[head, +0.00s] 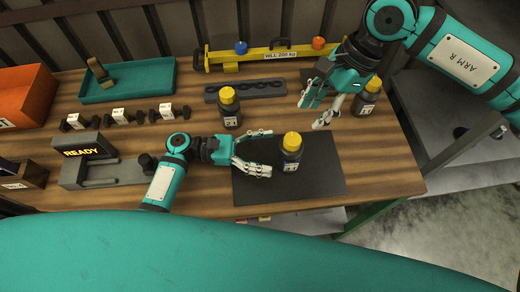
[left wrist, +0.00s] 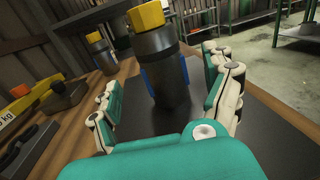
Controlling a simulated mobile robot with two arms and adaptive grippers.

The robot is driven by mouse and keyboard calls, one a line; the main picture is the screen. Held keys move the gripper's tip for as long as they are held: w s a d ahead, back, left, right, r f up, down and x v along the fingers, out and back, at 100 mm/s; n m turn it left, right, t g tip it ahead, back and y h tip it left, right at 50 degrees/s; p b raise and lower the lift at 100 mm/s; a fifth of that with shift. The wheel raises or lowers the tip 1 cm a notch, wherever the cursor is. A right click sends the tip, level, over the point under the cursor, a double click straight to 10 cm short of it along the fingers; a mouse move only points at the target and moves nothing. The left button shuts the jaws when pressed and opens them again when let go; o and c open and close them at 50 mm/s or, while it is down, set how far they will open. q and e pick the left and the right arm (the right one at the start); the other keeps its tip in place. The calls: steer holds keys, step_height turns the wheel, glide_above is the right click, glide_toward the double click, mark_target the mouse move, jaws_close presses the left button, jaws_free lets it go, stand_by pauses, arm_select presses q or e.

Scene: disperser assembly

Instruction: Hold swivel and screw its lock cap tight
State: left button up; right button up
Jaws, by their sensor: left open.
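A dark swivel (head: 290,158) with a yellow lock cap (head: 292,140) stands upright on the black mat (head: 324,184). My left gripper (head: 268,152) is open, reaching in from the left at the swivel's side. In the left wrist view the swivel (left wrist: 158,75) stands ahead between the spread fingers, with gaps visible on both sides. Its cap (left wrist: 146,17) is at the top; whether it is tight cannot be told. My right gripper (head: 311,116) hangs behind and right of this swivel, fingers apart, with nothing visible between them.
Similar yellow-capped units stand at the back (head: 230,108) and right (head: 367,98). A grey slotted holder (head: 245,91), yellow level bar (head: 265,56), teal tray (head: 128,82) and orange bin (head: 22,97) lie behind. A grey fixture with a READY display (head: 82,153) is left.

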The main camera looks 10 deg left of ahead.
mark_target(290, 153)
arm_select(q)
steer(key=d, duration=0.4)
steer(key=w+d, duration=0.1)
steer(key=d, duration=0.1)
steer(key=shift+d, duration=0.2)
steer(key=c, duration=1.7)
